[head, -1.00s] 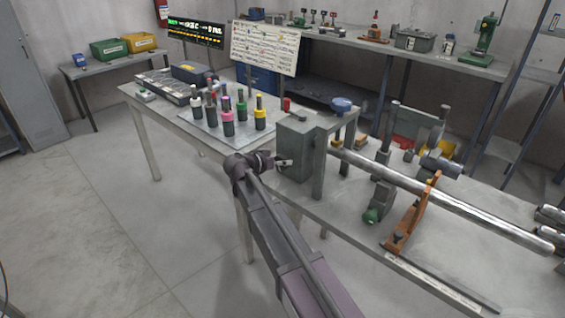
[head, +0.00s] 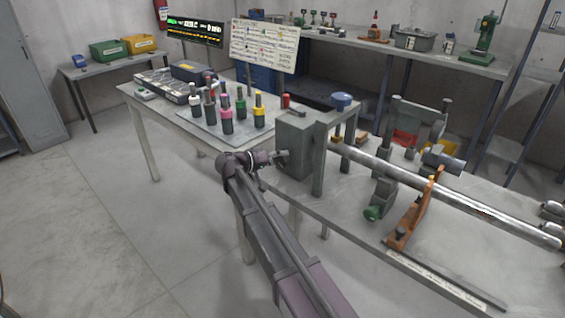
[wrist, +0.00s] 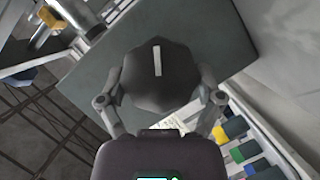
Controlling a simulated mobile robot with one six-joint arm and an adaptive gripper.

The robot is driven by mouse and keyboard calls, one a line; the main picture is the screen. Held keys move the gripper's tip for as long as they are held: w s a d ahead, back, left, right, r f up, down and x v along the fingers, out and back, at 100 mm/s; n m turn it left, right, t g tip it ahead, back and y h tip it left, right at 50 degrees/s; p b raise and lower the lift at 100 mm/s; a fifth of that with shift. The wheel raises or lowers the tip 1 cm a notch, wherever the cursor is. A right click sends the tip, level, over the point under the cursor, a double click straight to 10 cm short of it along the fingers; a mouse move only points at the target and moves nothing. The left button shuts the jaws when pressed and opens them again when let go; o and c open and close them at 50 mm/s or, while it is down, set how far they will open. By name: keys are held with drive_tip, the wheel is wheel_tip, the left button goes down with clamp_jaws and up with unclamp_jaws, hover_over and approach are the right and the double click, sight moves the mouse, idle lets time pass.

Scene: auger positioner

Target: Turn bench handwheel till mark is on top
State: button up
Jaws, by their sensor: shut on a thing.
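The handwheel (wrist: 178,75) is a dark, many-sided knob in the middle of the wrist view, in front of a grey housing (wrist: 215,45). A white bar mark (wrist: 157,61) on its face points nearly straight up in that picture. My gripper (wrist: 160,98) is shut on the handwheel, one finger at each side of it. In the head view my gripper (head: 280,156) is at the left face of the grey housing (head: 295,147). The handwheel cannot be made out there.
A blue knob (head: 342,100) stands on the frame right of the housing. A long steel bar (head: 430,187) and an orange bracket (head: 415,217) lie further right. Coloured tool holders (head: 227,117) stand on a plate behind my gripper. Floor at left is clear.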

drive_tip(key=n+b, duration=0.1)
drive_tip(key=n+h+b, duration=0.1)
drive_tip(key=n, duration=0.1)
drive_tip(key=shift+a+f+h, duration=0.2)
drive_tip(key=shift+f+h, duration=0.1)
drive_tip(key=shift+s+r+n+t+h+b, duration=0.1)
drive_tip(key=shift+n+t+h+b, duration=0.3)
drive_tip(key=shift+n+b, duration=0.8)
drive_tip(key=shift+n, duration=0.3)
drive_tip(key=o, duration=0.9)
drive_tip(key=shift+r, duration=0.1)
drive_tip(key=shift+a, duration=0.1)
drive_tip(key=v, duration=1.2)
